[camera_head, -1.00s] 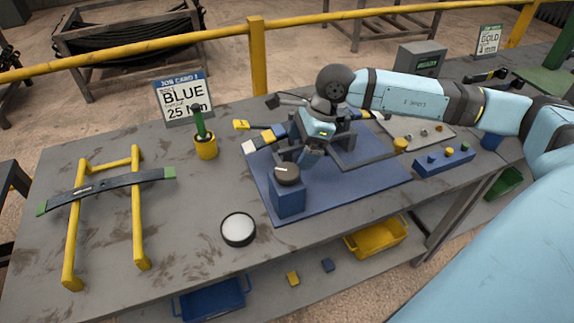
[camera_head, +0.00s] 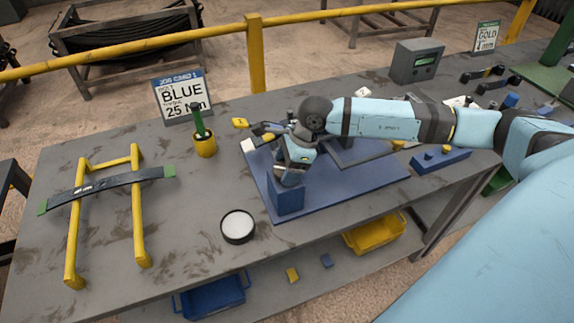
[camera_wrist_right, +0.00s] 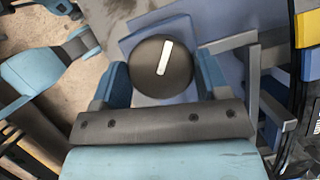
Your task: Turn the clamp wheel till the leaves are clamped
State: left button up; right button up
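The clamp wheel (camera_wrist_right: 160,68) is a dark round knob with a white mark, seen from above in the right wrist view. In the head view it is mostly hidden by my right gripper (camera_head: 289,178), above the blue block (camera_head: 285,200). The right gripper's two blue fingers stand apart on either side of the wheel; I cannot tell whether they touch it. The leaves (camera_head: 251,144), with white and yellow ends, show partly behind the gripper; the rest is hidden. Coloured leaf edges (camera_wrist_right: 304,45) show at the right of the wrist view. My left gripper is not visible.
A leaf spring (camera_head: 107,186) with green ends lies on a yellow stand (camera_head: 137,215) at left. A yellow cup (camera_head: 205,147) with a green-handled tool, a white-topped round dish (camera_head: 238,227) and a job card (camera_head: 182,97) reading BLUE 25 Nm stand nearby. A blue holder (camera_head: 440,160) is at right.

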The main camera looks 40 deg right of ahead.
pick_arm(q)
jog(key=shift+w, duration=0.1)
pick_arm(e)
jog(key=shift+f, duration=0.1)
jog(key=shift+c, duration=0.3)
jog(key=shift+m+b, duration=0.3)
jog(key=shift+b, duration=0.05)
jog(key=shift+f+m+t+b, duration=0.15)
jog(key=shift+m+t+b, duration=0.35)
jog(key=shift+m+b, duration=0.4)
jog(key=m+b, duration=0.1)
jog(key=m, duration=0.1)
jog(key=m+t+h+b, duration=0.1)
jog(key=b, duration=0.1)
jog(key=shift+s+a+m+h, duration=0.1)
jog(key=shift+m+h, duration=0.2)
jog(key=shift+m, duration=0.1)
jog(key=m+h+b, duration=0.1)
jog(key=m+b, duration=0.2)
jog(key=shift+m+t+b, duration=0.3)
jog(key=shift+m, duration=0.1)
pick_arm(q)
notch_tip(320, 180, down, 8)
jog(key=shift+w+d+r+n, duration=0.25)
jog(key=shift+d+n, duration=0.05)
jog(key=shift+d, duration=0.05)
pick_arm(e)
jog(key=shift+r+m+h, duration=0.2)
jog(key=shift+m+h, duration=0.1)
